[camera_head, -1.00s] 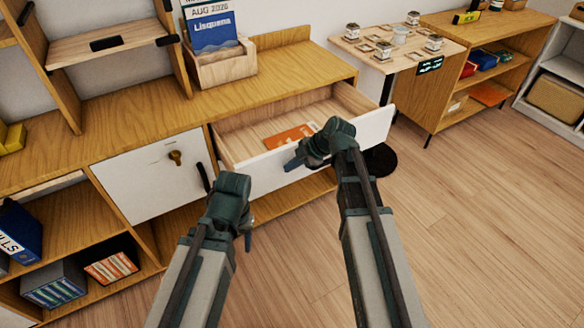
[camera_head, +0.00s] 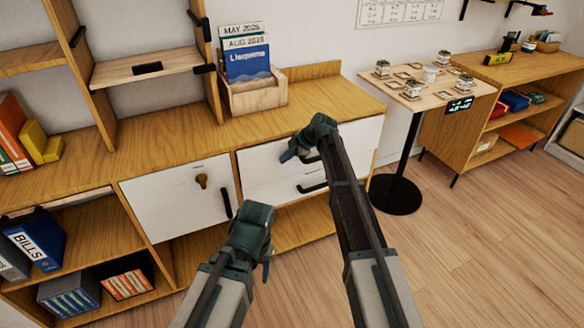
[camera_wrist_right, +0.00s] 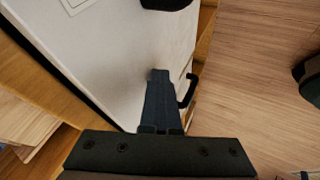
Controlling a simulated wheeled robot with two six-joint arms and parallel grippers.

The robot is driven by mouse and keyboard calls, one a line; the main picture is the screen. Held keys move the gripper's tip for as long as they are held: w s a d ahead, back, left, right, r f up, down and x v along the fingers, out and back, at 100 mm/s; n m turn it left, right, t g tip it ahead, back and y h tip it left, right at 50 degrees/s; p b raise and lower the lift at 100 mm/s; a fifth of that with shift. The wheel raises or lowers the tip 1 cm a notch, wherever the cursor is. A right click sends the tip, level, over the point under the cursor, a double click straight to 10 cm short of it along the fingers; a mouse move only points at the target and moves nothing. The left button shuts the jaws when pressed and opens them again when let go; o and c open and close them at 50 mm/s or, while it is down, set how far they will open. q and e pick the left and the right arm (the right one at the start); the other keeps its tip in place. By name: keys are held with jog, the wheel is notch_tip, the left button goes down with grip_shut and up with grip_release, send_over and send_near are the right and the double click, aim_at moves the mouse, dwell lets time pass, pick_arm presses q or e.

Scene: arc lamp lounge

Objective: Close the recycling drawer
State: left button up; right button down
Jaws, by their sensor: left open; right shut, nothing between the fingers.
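The recycling drawer (camera_head: 347,150) has a white front below the wooden countertop, and in the head view it looks flush with the cabinet. Its inside is hidden. My right gripper (camera_head: 290,155) is shut and empty, with its fingertips at the upper left part of the white front; whether they touch it I cannot tell. In the right wrist view, the shut fingers (camera_wrist_right: 159,80) lie over the white front (camera_wrist_right: 115,60), with a black handle (camera_wrist_right: 187,91) just right of them. My left gripper (camera_head: 266,262) is open and empty, low in front of the cabinet.
A white door with a key (camera_head: 170,205) is left of the drawer. A wooden box with booklets (camera_head: 256,98) stands on the countertop (camera_head: 170,125). A small pedestal table (camera_head: 425,92) with a round black base (camera_head: 396,195) is to the right. The floor at right is clear.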

jog(key=shift+w+a, duration=0.15)
jog(key=shift+w, duration=0.4)
jog(key=shift+w+a, duration=0.15)
jog(key=shift+w, duration=0.35)
jog(key=shift+w+r, duration=0.1)
jog(key=shift+a, duration=0.1)
